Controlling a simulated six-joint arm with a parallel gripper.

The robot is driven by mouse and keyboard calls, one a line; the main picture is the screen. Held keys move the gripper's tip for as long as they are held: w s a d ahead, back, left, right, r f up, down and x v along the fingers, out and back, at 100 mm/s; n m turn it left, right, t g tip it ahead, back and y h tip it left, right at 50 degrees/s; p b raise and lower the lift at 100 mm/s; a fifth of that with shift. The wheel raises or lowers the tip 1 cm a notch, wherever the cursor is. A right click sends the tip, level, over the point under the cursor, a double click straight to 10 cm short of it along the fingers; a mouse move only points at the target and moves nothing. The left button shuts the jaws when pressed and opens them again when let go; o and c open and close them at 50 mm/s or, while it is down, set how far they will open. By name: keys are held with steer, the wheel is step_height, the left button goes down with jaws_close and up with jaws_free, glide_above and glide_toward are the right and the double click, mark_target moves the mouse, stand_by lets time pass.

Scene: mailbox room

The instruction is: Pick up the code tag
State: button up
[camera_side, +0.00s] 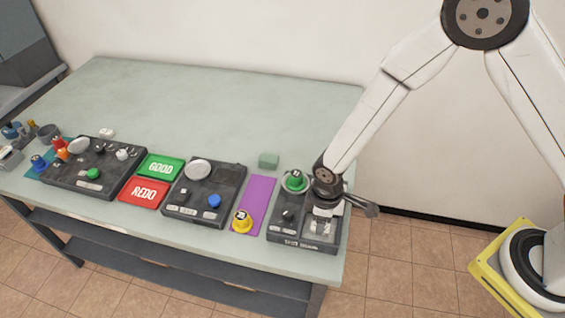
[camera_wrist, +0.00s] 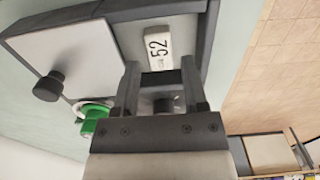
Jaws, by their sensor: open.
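The code tag (camera_wrist: 158,46), a small white block marked "52", lies in a grey recess of the dark device in the wrist view. My gripper (camera_wrist: 160,82) is open, its two fingers pointing toward the tag, with the tag just beyond the fingertips and nothing between them. In the side view my gripper (camera_side: 326,208) is low over the right-hand device (camera_side: 285,236) near the right end of the table. The tag cannot be made out clearly there, close under my gripper.
A green round piece (camera_side: 295,182) sits at the device's back left. A black knob (camera_wrist: 48,86) stands on its panel. A purple mat (camera_side: 260,192) with a yellow piece (camera_side: 242,222) lies to the left. The table's back is clear.

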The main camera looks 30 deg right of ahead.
steer(key=shift+f, duration=1.3)
jaws_close()
